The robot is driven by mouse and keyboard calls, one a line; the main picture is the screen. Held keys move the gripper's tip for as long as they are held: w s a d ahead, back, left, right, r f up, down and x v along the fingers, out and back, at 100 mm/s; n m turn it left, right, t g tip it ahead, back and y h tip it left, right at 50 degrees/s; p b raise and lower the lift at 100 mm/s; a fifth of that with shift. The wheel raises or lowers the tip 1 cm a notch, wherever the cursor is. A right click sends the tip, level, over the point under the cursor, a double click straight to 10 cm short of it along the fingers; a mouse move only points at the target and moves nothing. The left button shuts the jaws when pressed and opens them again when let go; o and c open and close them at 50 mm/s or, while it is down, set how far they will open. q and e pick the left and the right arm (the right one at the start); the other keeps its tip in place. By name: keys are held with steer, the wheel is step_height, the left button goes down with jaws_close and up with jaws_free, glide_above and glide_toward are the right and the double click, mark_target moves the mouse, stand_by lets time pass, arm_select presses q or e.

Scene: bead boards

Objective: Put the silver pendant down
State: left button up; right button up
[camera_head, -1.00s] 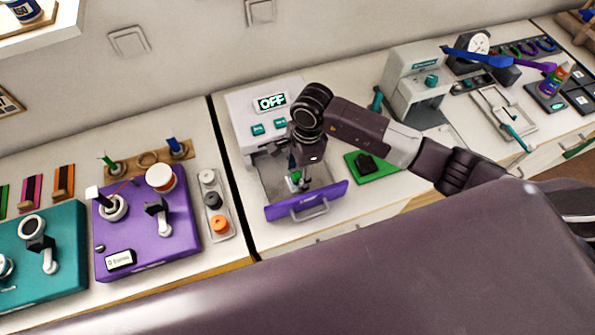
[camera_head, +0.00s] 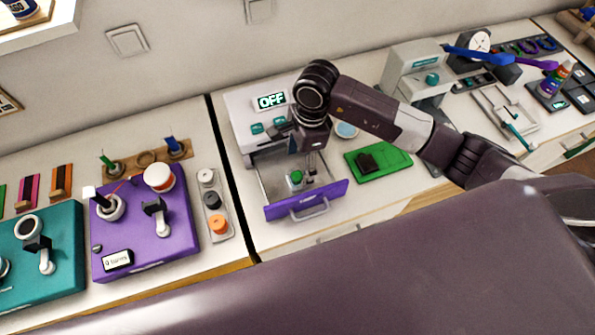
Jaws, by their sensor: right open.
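My right gripper (camera_head: 311,170) points down over the open purple-fronted drawer (camera_head: 315,201) of a white machine (camera_head: 243,103) whose display reads OFF. Its fingers are apart, and I see nothing held between them. A small green-topped item (camera_head: 295,178) stands in the drawer, just left of the fingers. I cannot make out the silver pendant; it may be too small, or hidden by the gripper or the drawer front. My left gripper is not in view.
Right of the drawer lies a green board (camera_head: 393,162) with a dark piece on it. A round pale-blue dish (camera_head: 346,130) is partly behind my arm. A purple bead board (camera_head: 180,228) and a teal one (camera_head: 62,275) stand on the left counter, beyond a dark gap.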

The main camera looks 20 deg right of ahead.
step_height(320, 180, up, 7)
steer(key=d+b, duration=0.1)
steer(key=shift+r, duration=0.15)
stand_by(0.5)
